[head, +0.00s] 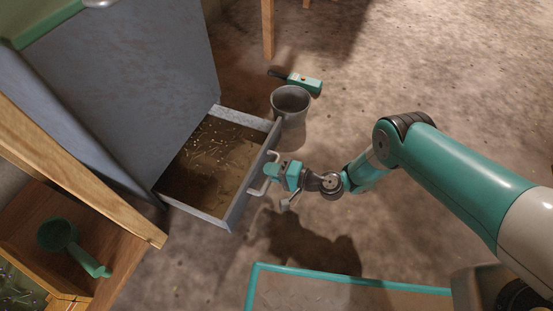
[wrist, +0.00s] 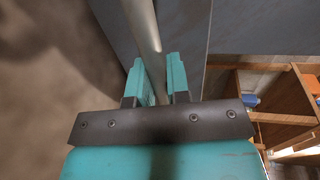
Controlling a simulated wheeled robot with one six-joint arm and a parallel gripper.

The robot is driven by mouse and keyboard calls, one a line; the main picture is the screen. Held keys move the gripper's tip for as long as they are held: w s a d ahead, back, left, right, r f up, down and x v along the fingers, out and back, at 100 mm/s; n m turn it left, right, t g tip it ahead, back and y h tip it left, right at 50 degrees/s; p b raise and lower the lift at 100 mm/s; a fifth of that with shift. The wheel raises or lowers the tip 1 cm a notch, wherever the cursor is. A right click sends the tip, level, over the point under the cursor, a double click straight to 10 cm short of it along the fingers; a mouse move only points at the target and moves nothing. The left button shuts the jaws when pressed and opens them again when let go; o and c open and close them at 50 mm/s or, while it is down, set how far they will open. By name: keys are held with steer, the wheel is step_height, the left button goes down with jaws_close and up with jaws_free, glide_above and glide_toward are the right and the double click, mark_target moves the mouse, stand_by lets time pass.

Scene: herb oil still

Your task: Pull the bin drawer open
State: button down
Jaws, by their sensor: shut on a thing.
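The bin drawer (head: 228,217) is a grey-blue box pulled out from the large bin (head: 140,75). Its inside shows brown, with small pale bits scattered over the bottom. A pale bar handle (head: 257,190) is on its front face. My gripper (head: 273,175) is at the drawer front, shut on the handle. In the wrist view, the handle bar (wrist: 146,35) runs between the two teal fingers (wrist: 160,85). The fingers hide part of the handle.
A grey bucket (head: 291,112) stands close to the drawer's far corner. A teal handheld device (head: 304,82) lies behind it. A wooden shelf (head: 125,243) with a green scoop (head: 62,236) is at left. A teal-edged panel (head: 345,280) lies in front. Floor at right is bare.

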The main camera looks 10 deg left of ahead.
steer(key=shift+d, duration=0.3)
steer(key=c, duration=1.1)
jaws_free()
steer(key=p+v, duration=0.8)
steer(key=v, duration=0.9)
steer(key=shift+d, duration=0.15)
steer(key=shift+s, duration=0.1)
